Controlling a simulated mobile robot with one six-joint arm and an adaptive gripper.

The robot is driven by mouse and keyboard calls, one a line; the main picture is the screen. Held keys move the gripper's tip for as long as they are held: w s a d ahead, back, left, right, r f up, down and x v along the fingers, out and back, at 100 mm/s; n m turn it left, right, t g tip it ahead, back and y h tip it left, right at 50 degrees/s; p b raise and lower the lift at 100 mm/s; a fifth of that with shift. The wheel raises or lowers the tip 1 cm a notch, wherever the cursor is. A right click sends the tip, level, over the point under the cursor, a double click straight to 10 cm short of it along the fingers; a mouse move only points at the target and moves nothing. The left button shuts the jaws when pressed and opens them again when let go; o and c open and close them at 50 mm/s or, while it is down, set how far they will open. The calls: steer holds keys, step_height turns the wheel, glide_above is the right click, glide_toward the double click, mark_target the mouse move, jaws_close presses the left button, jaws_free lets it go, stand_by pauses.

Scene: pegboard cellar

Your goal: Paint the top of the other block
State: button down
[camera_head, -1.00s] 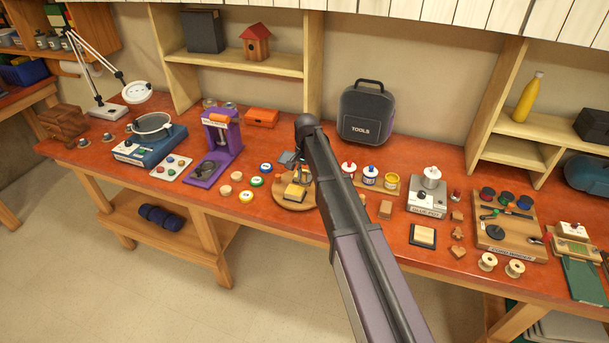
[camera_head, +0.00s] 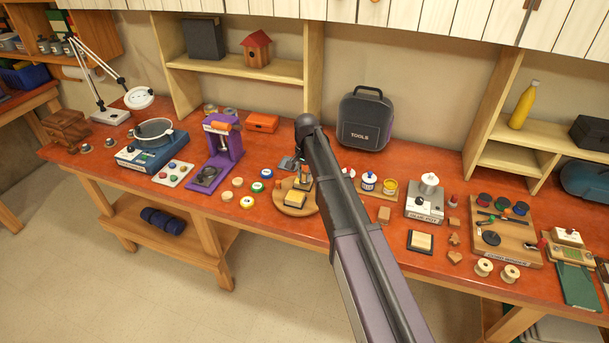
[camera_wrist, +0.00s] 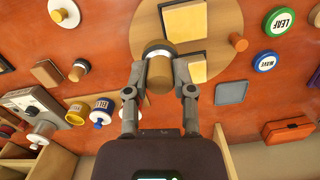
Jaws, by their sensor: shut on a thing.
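My gripper (camera_wrist: 158,82) is shut on an upright wooden-handled dauber (camera_wrist: 158,76) with a dark and pale collar. Two blocks stand on a round wooden board (camera_wrist: 228,45). The front block (camera_head: 295,198) has a yellow top and is in plain view; it also shows in the wrist view (camera_wrist: 187,20). The other block (camera_wrist: 192,68) is partly hidden behind the dauber and a finger; its visible part looks yellow. The dauber is over or beside this second block. I cannot tell whether it touches. In the head view my gripper (camera_head: 303,174) is above the board's back part.
Paint pots (camera_head: 389,188) stand right of the board, partly behind my arm. Lidded round tins (camera_head: 247,202) and a purple press (camera_head: 222,150) stand left. A grey tools case (camera_head: 366,120) is behind. A framed pad (camera_head: 420,241) lies front right.

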steer(key=shift+r+p, duration=0.6)
steer(key=shift+r, duration=0.25)
steer(key=shift+s+f, duration=0.1)
